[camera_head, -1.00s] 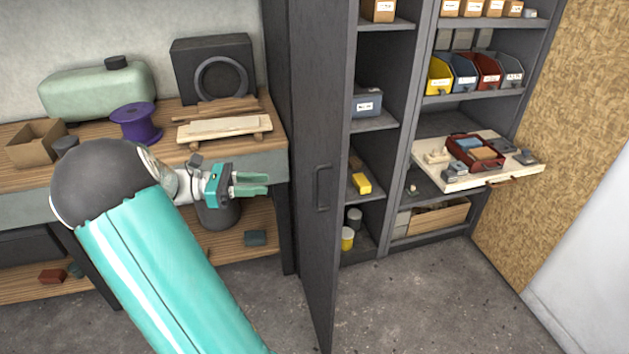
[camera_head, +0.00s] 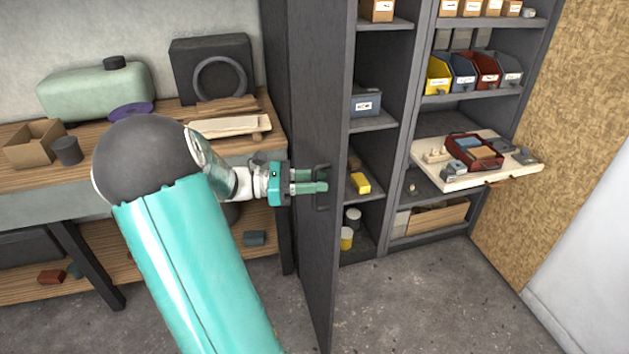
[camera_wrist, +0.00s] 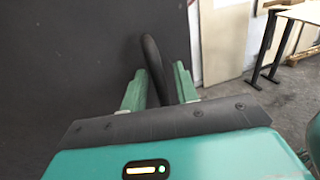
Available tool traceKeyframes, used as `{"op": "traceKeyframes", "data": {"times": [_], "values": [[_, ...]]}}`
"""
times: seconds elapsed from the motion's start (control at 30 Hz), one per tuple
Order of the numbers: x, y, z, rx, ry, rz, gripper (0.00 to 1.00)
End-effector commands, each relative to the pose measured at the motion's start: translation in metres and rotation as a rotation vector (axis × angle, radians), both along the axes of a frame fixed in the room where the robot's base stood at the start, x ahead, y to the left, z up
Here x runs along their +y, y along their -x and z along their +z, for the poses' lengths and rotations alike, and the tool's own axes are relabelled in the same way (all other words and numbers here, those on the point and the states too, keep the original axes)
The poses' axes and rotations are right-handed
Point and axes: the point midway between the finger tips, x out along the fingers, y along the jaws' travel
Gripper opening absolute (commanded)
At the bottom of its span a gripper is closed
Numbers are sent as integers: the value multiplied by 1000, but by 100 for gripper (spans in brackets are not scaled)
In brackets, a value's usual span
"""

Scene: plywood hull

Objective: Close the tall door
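The tall door (camera_head: 319,100) is dark grey and stands open, swung out from the tall cabinet. Its handle (camera_head: 322,188) is a dark upright bar on the door's outer face; the bar also shows in the wrist view (camera_wrist: 153,68). My gripper (camera_head: 325,187) is at the handle. In the wrist view, its two green fingers (camera_wrist: 158,88) are apart, with the handle bar between them and a gap visible on the finger sides. The fingers partly hide the handle in the head view.
The cabinet's shelves (camera_head: 376,122) hold boxes, bins and small jars. A pale pull-out board (camera_head: 465,183) with a red tray sticks out at the right. A workbench (camera_head: 220,155) stands left of the door. The floor (camera_head: 400,300) before the cabinet is clear.

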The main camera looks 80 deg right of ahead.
Motion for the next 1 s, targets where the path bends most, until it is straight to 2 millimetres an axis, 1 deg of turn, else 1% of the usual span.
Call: {"op": "traceKeyframes", "data": {"times": [0.23, 0.27, 0.3, 0.4, 0.77, 1.0], "values": [[0, 1, 0, 0, 0, 0, 30], [0, 1, 0, 0, 0, 0, 26], [0, 1, 0, 0, 0, 0, 18], [0, 1, 0, 0, 0, 0, 0], [0, 2, 0, 0, 0, 5, 0], [-4, 11, 0, 0, 0, 38, 0]]}}
